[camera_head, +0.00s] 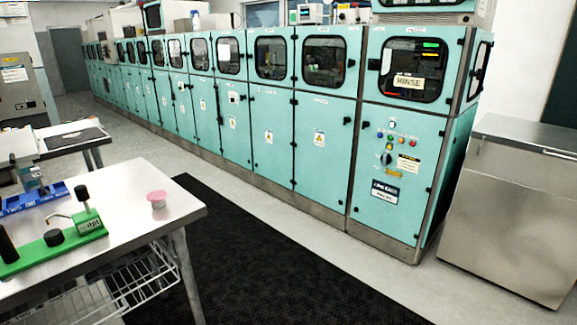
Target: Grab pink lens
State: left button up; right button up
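The pink lens (157,199) is a small, round, pale pink cup-like piece. It sits on the white table (135,235) at the left, near the table's right end. Bare tabletop surrounds it. Neither of my grippers can be made out in the head view, and nothing is seen touching the lens.
A green fixture (55,247) with black knobs lies left of the lens, with a blue tray (32,198) behind it. A wire shelf (110,290) hangs under the table. Teal cabinets (270,130) line the back. A steel cabinet (515,210) stands at right. The black floor mat (260,270) is clear.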

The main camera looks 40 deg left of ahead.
aim_at(157, 195)
jog(key=i, duration=1.4)
jog(key=u, duration=0.55)
jog(key=i, duration=0.9)
jog(key=u, duration=1.6)
jog(key=i, duration=0.85)
jog(key=u, duration=0.65)
